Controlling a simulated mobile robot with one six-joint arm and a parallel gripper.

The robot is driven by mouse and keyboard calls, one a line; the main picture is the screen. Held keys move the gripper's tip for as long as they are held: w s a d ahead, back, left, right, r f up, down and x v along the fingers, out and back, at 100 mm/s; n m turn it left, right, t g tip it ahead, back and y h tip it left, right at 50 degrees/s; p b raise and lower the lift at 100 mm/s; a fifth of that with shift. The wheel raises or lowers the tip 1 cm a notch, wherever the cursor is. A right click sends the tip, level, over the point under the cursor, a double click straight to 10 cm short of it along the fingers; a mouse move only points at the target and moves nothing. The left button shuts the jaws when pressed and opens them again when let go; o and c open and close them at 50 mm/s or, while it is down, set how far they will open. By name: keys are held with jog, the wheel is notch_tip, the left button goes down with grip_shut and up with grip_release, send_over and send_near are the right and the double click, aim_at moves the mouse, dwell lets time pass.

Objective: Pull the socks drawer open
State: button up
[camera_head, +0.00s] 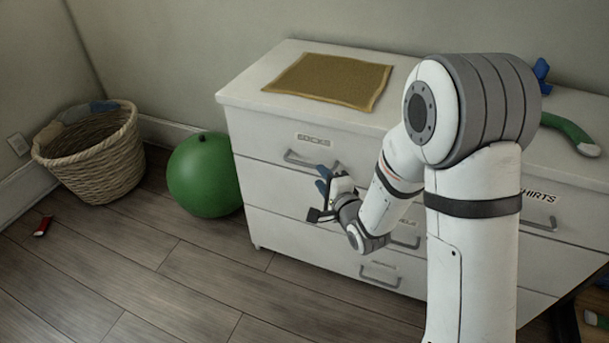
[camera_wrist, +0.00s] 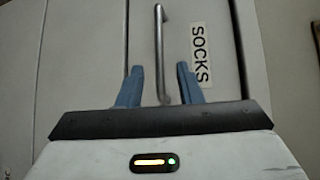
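The socks drawer (camera_head: 265,142) is the top left drawer of the white dresser, with a "SOCKS" label and a grey bar handle (camera_head: 312,162). It looks shut. In the wrist view the handle (camera_wrist: 159,50) runs up the picture beside the label on the drawer front (camera_wrist: 215,75). My gripper (camera_head: 322,178) is in front of the dresser, near the handle. In the wrist view its two blue fingers (camera_wrist: 158,72) are apart, one on each side of the handle's lower end, with gaps to both. Whether the fingertips reach past the bar is unclear.
A brown mat (camera_head: 330,80) lies on the dresser top (camera_head: 250,90). A green ball (camera_head: 203,175) and a wicker basket (camera_head: 105,170) stand on the floor at left. A small red item (camera_head: 43,226) lies nearby. The floor before the dresser is clear at left.

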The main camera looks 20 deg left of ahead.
aim_at(308, 165)
jog(key=b+x, duration=0.1)
jog(key=x, duration=0.7)
jog(key=shift+s+a, duration=0.15)
jog(key=shift+s, duration=0.05)
grip_shut()
